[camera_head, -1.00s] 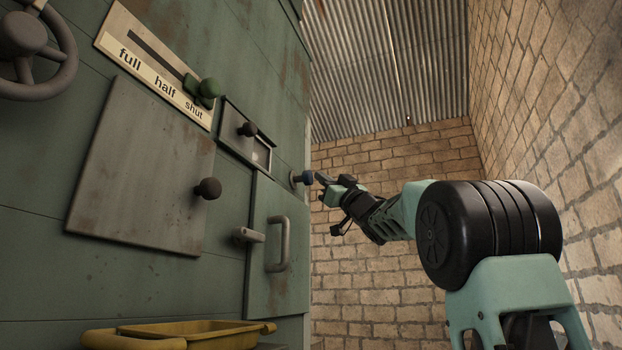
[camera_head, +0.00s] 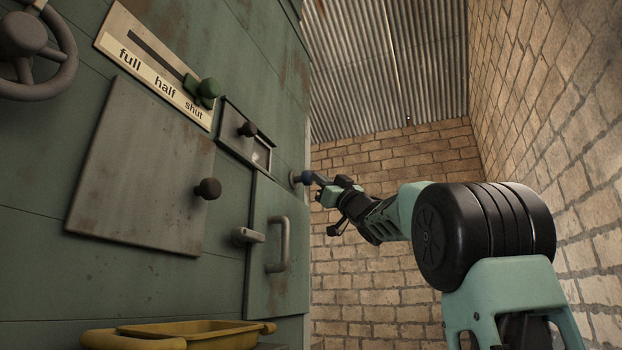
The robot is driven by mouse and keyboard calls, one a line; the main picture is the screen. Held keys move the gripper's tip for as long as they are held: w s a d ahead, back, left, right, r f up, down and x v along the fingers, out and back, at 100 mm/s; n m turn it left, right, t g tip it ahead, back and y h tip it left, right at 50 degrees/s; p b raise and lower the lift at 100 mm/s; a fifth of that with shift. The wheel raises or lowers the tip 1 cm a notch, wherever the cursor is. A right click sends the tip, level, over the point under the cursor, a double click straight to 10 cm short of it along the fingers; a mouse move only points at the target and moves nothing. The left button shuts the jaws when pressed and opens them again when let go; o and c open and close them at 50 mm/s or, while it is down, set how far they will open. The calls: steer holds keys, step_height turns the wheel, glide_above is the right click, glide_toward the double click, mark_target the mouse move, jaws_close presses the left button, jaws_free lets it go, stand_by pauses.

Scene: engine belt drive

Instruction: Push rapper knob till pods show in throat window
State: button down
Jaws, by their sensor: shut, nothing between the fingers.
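Nothing shows between the fingers. A small framed window (camera_head: 260,156) with a dark-knobbed slide is left of and above the rapper knob. A pale patch shows in its lower part. I cannot tell whether pods are behind it.
A green lever knob (camera_head: 208,89) stands at "shut" on the full-half-shut plate (camera_head: 150,75). A grey plate with a black knob (camera_head: 208,188), a handled door (camera_head: 279,245) and a yellow tray (camera_head: 200,334) are on the left. A brick wall (camera_head: 570,130) closes the right side.

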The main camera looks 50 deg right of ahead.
steer(key=shift+w+a+y, duration=0.15)
steer(key=shift+w+a, duration=0.05)
steer(key=shift+w, duration=0.3)
steer(key=shift+w+a+y, duration=0.15)
steer(key=shift+w+a, duration=0.05)
steer(key=shift+w, duration=0.3)
stand_by(0.8)
steer(key=shift+s, duration=0.15)
steer(key=shift+s+d+b, duration=0.15)
steer(key=shift+s+d, duration=0.2)
steer(key=shift+s, duration=0.35)
steer(key=shift+s+d+b, duration=0.15)
steer(key=shift+s+d, duration=0.15)
steer(key=shift+s, duration=0.4)
steer(key=s, duration=0.1)
steer(key=s+d, duration=0.1)
steer(key=s, duration=0.1)
steer(key=s+d, duration=0.1)
steer(key=shift+s, duration=0.3)
